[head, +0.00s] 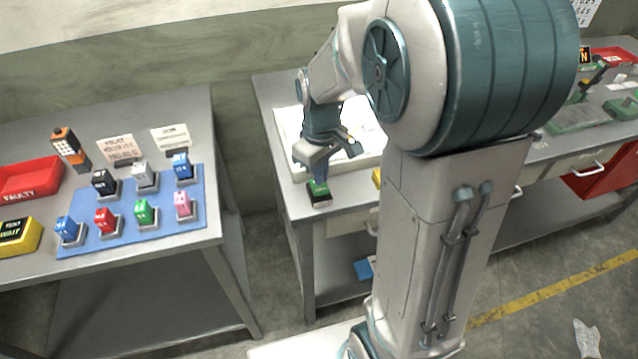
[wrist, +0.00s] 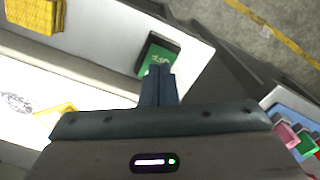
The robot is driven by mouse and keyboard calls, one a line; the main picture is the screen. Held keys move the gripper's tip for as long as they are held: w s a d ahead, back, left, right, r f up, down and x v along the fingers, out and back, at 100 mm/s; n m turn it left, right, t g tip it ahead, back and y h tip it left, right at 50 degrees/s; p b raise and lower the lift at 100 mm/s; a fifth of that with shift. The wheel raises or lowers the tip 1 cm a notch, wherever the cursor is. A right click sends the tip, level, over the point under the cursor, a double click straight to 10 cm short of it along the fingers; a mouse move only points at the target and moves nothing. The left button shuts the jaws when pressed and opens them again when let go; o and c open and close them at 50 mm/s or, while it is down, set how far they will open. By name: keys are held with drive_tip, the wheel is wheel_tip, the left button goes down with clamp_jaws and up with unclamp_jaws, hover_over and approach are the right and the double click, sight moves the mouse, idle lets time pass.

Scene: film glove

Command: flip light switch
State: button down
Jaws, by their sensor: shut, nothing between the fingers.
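A small black box with a green top (head: 319,193), which looks like the light switch, sits near the front edge of the middle table. It also shows in the wrist view, its green top (wrist: 160,58) just beyond my fingertips. My gripper (head: 314,176) is shut and empty, pointing down at the box. In the wrist view the fingers (wrist: 160,72) overlap the near end of the green top. I cannot tell whether they touch it. A bright white panel (wrist: 75,92) in a pale frame lies beside the box.
A yellow block (wrist: 35,14) lies on the middle table. The left table holds a blue mat (head: 122,228) with several coloured blocks, a red "FAULTY" tray (head: 30,180) and an orange-and-black device (head: 70,149). A floor gap separates the left and middle tables.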

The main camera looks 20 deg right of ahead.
sight(321, 190)
drive_tip(key=shift+f+b, duration=1)
drive_tip(key=shift+f, duration=0.35)
idle(0.4)
drive_tip(key=shift+r, duration=0.15)
wheel_tip(321, 190, up, 7)
drive_tip(key=p, duration=0.5)
drive_tip(key=shift+f, duration=0.2)
drive_tip(key=shift+r, duration=0.1)
idle(0.3)
drive_tip(key=shift+s+r, duration=0.2)
drive_tip(key=s+r+m+t, duration=0.1)
drive_tip(key=s+r+m, duration=0.2)
drive_tip(key=s, duration=0.4)
drive_tip(key=s+r+m+t, duration=0.2)
drive_tip(key=s+r+m, duration=0.1)
drive_tip(key=s, duration=0.4)
